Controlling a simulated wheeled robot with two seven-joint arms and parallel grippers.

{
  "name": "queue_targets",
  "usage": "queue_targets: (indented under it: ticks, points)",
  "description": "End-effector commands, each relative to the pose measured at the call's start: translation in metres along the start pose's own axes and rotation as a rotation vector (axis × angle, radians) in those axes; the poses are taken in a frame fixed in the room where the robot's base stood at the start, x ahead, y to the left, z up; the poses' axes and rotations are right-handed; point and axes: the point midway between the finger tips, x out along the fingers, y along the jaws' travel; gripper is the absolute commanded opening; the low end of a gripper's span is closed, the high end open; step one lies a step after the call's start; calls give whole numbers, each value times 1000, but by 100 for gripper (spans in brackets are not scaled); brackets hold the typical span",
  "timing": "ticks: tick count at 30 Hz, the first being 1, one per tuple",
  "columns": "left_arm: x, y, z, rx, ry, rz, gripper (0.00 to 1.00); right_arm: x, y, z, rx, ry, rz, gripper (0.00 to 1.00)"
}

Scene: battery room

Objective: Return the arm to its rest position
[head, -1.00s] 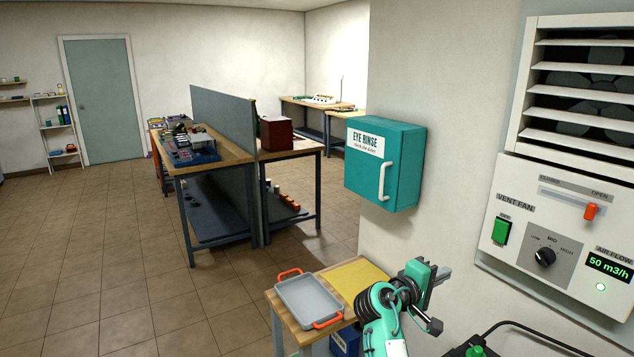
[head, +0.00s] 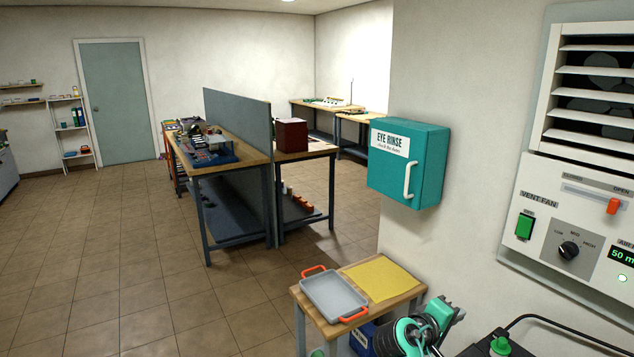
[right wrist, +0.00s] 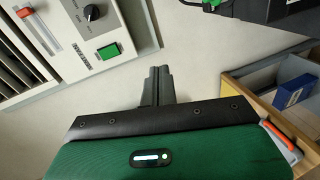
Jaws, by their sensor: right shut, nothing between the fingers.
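My right arm, teal and black, comes in at the bottom of the head view, and its gripper (head: 457,314) is low, in front of the wall. In the right wrist view the two dark fingers of the right gripper (right wrist: 159,75) are together, with nothing between them. They point toward the bare wall below the vent fan panel (right wrist: 85,40). The same panel is at the right of the head view (head: 570,225). My left gripper is in neither view.
A small wooden table with a grey orange-handled tray (head: 335,297) and a yellow mat (head: 383,281) stands beside the arm. A teal eye rinse cabinet (head: 430,165) hangs on the wall above. A workbench (head: 200,170) stands further back. The floor at left is clear.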

Motion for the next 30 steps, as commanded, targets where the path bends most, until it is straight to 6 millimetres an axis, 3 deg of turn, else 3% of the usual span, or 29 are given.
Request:
queue_targets:
  ticks: [7, 11, 15, 21, 30]
  points:
    - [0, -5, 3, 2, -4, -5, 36, -2, -60, 51, 92, 16, -166, 0]
    - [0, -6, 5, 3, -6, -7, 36, -13, -104, 93, 168, 23, -309, 0]
    - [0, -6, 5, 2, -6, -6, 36, -37, -148, 141, 251, 25, -485, 0]
    - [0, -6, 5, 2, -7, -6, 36, -89, -192, 206, 345, 8, -745, 0]
    - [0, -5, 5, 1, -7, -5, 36, -158, -215, 265, 410, -32, -1018, 0]
